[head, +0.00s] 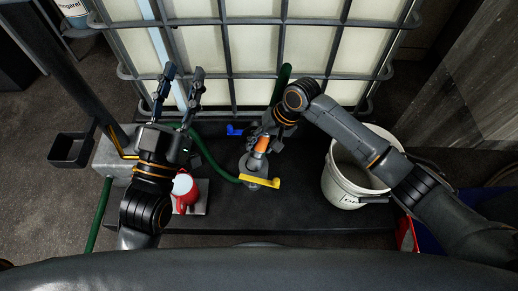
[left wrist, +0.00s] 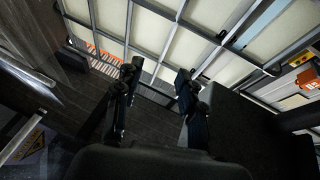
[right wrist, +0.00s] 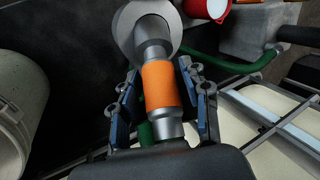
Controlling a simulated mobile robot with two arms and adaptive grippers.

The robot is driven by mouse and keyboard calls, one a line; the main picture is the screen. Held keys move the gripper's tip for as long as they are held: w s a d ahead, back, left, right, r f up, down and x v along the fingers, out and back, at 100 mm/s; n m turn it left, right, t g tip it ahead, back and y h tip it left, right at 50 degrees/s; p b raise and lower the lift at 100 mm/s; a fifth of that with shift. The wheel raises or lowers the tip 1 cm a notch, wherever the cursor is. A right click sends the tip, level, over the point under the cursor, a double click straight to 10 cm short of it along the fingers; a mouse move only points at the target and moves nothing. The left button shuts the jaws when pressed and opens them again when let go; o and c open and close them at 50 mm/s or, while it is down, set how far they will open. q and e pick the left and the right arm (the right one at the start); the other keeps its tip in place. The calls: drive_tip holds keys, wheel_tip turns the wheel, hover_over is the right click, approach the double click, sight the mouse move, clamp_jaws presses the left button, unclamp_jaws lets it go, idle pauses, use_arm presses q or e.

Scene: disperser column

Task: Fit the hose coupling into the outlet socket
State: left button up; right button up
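The hose coupling (right wrist: 160,88), a metal tube with an orange sleeve, lies between the fingers of my right gripper (right wrist: 162,95), whose pads close on it from both sides. The orange sleeve also shows in the head view (head: 262,144). The coupling's metal front end meets the grey round outlet socket (right wrist: 126,28); I cannot tell how deep it sits. The socket is at the grey fitting (head: 250,165) with a yellow lever (head: 260,181). My left gripper (head: 179,88) is open and empty, raised at the left, away from the coupling.
A white bucket (head: 345,190) stands on the dark platform right of the fitting. A red and white jug (head: 185,190) stands to the left. The caged white tank (head: 250,50) fills the back.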

clamp_jaws()
drive_tip(key=shift+r, duration=0.1)
